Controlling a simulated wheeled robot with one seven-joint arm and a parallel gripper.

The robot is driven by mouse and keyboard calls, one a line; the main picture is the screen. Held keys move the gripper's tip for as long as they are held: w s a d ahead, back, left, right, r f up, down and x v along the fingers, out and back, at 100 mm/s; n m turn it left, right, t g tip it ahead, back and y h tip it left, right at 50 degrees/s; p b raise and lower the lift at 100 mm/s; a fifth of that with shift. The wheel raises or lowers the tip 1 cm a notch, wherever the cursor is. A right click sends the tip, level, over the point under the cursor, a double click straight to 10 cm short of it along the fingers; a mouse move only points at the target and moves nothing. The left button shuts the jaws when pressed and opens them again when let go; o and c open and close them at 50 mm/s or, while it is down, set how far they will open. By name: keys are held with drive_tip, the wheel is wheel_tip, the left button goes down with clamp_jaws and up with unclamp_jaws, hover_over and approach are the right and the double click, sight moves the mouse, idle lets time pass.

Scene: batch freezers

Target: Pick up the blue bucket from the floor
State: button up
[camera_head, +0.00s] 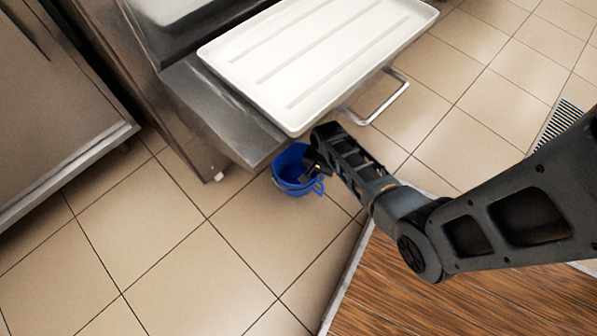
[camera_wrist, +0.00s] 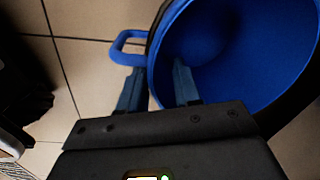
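The blue bucket (camera_head: 288,172) stands on the tiled floor, beside and partly under the edge of a metal unit. In the wrist view the bucket (camera_wrist: 235,60) fills the upper right, its open mouth facing the camera, with a blue loop-shaped lug or handle (camera_wrist: 122,44) on its left side. My gripper (camera_head: 316,172) is at the bucket's right rim, and my arm hides part of that side. In the wrist view my gripper (camera_wrist: 157,66) is open, one finger outside the rim and the other over the inside, the bucket's wall between them.
A white tray (camera_head: 318,50) juts out above and behind the bucket, close to my arm. A metal handle bar (camera_head: 385,100) sticks out right of it. A steel cabinet (camera_head: 60,110) stands at the left. Floor in front of the bucket is clear.

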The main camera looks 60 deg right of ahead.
clamp_jaws()
idle(1.4)
